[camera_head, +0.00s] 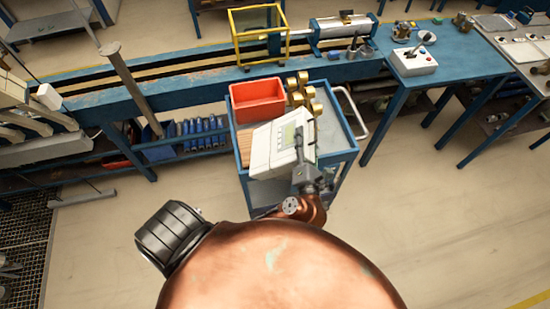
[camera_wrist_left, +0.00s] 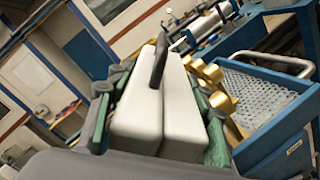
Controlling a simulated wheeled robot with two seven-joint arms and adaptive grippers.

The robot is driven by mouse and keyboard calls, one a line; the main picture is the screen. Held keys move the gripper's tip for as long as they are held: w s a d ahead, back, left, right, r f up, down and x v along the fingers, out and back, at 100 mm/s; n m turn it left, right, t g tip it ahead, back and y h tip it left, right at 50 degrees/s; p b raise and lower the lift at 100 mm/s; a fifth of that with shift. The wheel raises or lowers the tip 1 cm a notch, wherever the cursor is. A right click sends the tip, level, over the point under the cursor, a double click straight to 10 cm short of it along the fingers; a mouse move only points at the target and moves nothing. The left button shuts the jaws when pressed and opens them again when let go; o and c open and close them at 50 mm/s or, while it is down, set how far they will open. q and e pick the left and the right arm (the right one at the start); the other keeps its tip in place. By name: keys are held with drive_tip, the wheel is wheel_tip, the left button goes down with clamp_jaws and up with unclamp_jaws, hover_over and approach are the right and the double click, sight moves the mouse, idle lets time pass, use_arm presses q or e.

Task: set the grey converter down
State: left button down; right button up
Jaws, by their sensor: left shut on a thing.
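The grey converter (camera_head: 276,146) is a pale box with a small display, seen over the blue trolley (camera_head: 342,155) in the head view. My left gripper (camera_head: 306,174) is shut on the converter at its near right side. In the left wrist view the converter (camera_wrist_left: 138,118) fills the space between the green-padded fingers of the left gripper (camera_wrist_left: 158,132). The converter is tilted in the head view. I cannot tell whether its underside touches the trolley top, which it partly hides. My right gripper is not in view.
A red bin (camera_head: 257,101) stands at the trolley's back left, with several brass fittings (camera_head: 303,91) to its right. A brown ribbed patch lies left of the converter. The trolley's right strip looks bare. A long blue bench (camera_head: 205,88) runs behind.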

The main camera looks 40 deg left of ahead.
sight(294, 122)
use_arm(q)
drive_tip(key=w+a+r+g+y+p, duration=0.1)
drive_tip(key=a, duration=0.1)
drive_tip(key=a+r+n+p, duration=0.1)
drive_tip(key=a, duration=0.1)
drive_tip(key=w+a+r+n+g+y+p, duration=0.1)
drive_tip(key=a, duration=0.1)
drive_tip(key=shift+w+a+r+g+y+p, duration=0.1)
drive_tip(key=shift+w+r+g+y+p, duration=0.2)
drive_tip(key=shift+w+p, duration=0.05)
drive_tip(key=shift+w+a+n, duration=0.1)
drive_tip(key=shift+a+n, duration=0.2)
drive_tip(key=shift+a, duration=0.1)
drive_tip(key=shift+a+f, duration=0.15)
drive_tip(key=shift+f, duration=0.1)
drive_tip(key=shift+g+y, duration=0.3)
drive_tip(key=shift+w+f+p, duration=0.1)
drive_tip(key=shift+f+p, duration=0.55)
drive_tip(key=shift+f, duration=4.2)
drive_tip(key=c, duration=1.4)
unclamp_jaws()
drive_tip(key=shift+f, duration=0.25)
drive_tip(key=o, duration=0.4)
drive_tip(key=shift+r, duration=0.1)
